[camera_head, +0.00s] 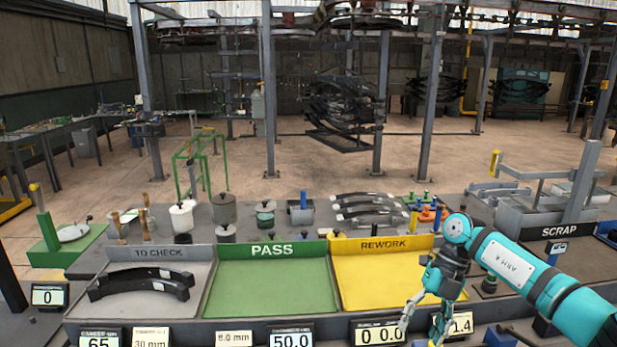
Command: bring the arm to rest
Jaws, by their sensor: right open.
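My right gripper (424,325) hangs from the teal arm at the lower right, fingers pointing down. It is open and looks empty, in front of the right part of the yellow REWORK tray (375,285) and over the front row of displays. My left gripper is not in view.
Two dark leaf springs (140,285) lie in the grey TO CHECK tray (190,307). The green PASS tray (268,290) and the REWORK tray look empty. Several springs (368,208) are stacked behind REWORK. The SCRAP area (560,232) is at right. Weights and tools crowd the bench's back.

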